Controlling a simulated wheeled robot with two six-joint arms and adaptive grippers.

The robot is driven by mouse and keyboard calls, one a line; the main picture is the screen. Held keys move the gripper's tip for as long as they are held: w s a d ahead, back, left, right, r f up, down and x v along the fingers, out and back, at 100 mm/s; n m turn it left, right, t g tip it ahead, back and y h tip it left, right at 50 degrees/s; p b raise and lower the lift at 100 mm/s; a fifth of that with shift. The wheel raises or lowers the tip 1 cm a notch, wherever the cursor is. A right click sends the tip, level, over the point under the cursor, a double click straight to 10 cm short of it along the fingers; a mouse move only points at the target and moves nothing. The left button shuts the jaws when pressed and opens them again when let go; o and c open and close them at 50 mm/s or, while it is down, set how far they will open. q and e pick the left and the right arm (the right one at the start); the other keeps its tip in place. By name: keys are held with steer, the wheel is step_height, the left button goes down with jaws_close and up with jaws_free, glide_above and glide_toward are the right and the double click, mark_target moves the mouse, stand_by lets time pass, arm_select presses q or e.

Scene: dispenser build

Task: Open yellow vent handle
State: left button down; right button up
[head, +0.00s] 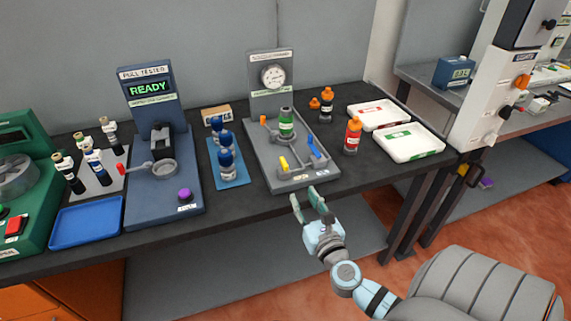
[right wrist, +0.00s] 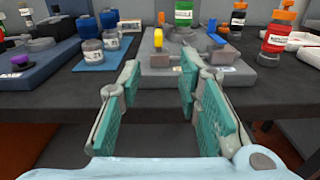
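The yellow vent handle (head: 283,163) stands upright near the front of the grey station (head: 264,176) on the bench. In the right wrist view the yellow handle (right wrist: 158,42) shows ahead, above the gap between my fingers. My right gripper (head: 309,199) is in front of the bench edge, below and apart from the handle. In the right wrist view my right gripper (right wrist: 160,100) is open and empty, with its teal pads spread. A blue handle (head: 316,147) lies to the right of the yellow one. My left gripper is not in view.
A green-labelled bottle (head: 286,126) stands on the station behind the handles, before a gauge (head: 272,75). An orange-capped bottle (head: 352,137) stands right of the station. A blue mat (head: 240,176) with blue-capped jars lies left. White trays (head: 408,144) lie further right.

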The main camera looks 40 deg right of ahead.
mark_target(287, 167)
steer(key=x, duration=1.4)
steer(key=shift+w+r+b, duration=0.3)
steer(key=shift+r+b, duration=0.05)
jaws_close()
